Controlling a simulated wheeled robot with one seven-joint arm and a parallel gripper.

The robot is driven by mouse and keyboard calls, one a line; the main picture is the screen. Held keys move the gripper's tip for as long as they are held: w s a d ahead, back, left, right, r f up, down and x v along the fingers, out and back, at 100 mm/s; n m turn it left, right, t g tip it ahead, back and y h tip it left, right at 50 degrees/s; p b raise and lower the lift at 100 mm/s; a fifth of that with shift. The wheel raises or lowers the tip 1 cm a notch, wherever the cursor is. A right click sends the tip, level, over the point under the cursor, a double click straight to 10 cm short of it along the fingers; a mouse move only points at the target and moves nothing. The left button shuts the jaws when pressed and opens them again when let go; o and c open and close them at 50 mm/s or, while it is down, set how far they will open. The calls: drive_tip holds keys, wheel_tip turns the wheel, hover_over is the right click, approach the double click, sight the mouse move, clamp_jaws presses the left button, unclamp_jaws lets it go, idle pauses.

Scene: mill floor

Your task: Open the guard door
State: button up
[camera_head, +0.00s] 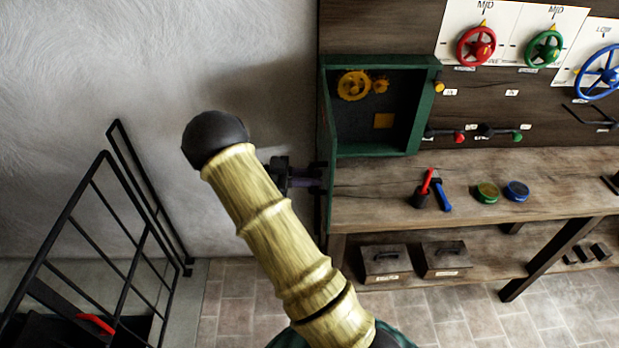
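The green guard box (428,110) stands on the bench at the wall, with yellow gears (354,85) showing inside. Its front is uncovered. The green guard door (325,130) stands swung out at the box's left side, seen nearly edge-on. My gripper (308,178) is just left of the door's lower part, partly hidden behind my brass-coloured arm. Its dark end reaches to the door's edge or handle; I cannot tell whether it touches. The fingers are too small and dark to tell open from shut.
A red-handled tool (424,188), a blue-handled tool (441,195), a green tin (486,192) and a blue tin (517,190) lie on the bench (380,206). Red (476,46), green (544,48) and blue (601,72) handwheels are above. A black railing (150,215) stands left.

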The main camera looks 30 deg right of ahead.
drive_tip(key=b+v, duration=0.3)
drive_tip(key=v, duration=1.4)
drive_tip(key=shift+a, duration=0.2)
